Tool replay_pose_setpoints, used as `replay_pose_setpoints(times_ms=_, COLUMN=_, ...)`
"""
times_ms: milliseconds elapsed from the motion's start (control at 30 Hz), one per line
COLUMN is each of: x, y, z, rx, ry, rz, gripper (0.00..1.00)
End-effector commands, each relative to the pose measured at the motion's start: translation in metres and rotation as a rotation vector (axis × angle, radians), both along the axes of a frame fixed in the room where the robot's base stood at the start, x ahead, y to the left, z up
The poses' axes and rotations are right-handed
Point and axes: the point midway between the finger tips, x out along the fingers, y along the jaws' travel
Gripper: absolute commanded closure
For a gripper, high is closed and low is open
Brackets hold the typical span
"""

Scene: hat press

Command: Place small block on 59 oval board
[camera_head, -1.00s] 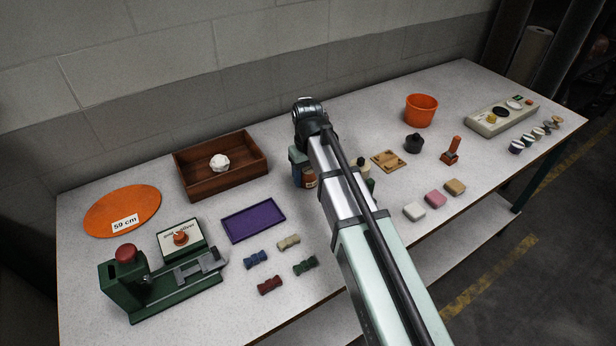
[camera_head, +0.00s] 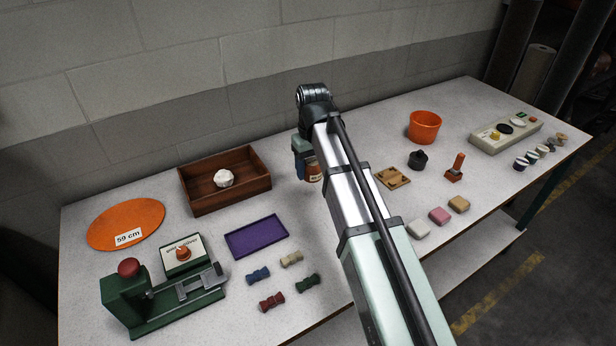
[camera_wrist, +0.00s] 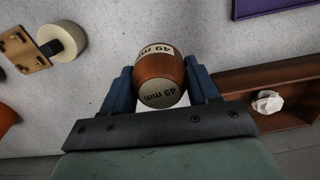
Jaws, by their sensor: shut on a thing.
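The oval board (camera_head: 110,222) is a flat orange oval labelled "59 cm", lying at the far left of the table in the head view. My gripper (camera_wrist: 160,85) is shut on a small orange-brown rounded block (camera_wrist: 158,68) labelled "49 mm", with one blue finger on each side. In the head view, the held block (camera_head: 316,173) shows partly beside my arm, right of the wooden box and far from the oval board. My arm hides part of the table behind it.
An open wooden box (camera_head: 228,204) holding a white lump, a purple tray (camera_head: 257,236) and a green press (camera_head: 155,305) lie between or near. A pale round object (camera_wrist: 66,38) stands near the gripper. An orange bucket (camera_head: 425,127) is at right.

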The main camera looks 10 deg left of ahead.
Motion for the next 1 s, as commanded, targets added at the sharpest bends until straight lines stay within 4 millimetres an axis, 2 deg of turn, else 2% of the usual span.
replay_pose_setpoints(times_ms=100, x=0.000, y=0.000, z=0.008, rx=0.001, ry=-0.001, rz=0.000, gripper=0.72)
replay_pose_setpoints(times_ms=300, x=-0.001, y=0.001, z=0.012, rx=0.000, ry=0.000, rz=0.002, gripper=0.72)
replay_pose_setpoints(times_ms=467, x=-0.009, y=0.015, z=0.012, rx=0.000, ry=0.000, rz=0.026, gripper=0.72)
replay_pose_setpoints(times_ms=667, x=-0.038, y=0.060, z=0.010, rx=-0.002, ry=0.002, rz=0.105, gripper=0.72)
replay_pose_setpoints(times_ms=1000, x=-0.098, y=0.151, z=0.006, rx=-0.008, ry=0.011, rz=0.265, gripper=0.72)
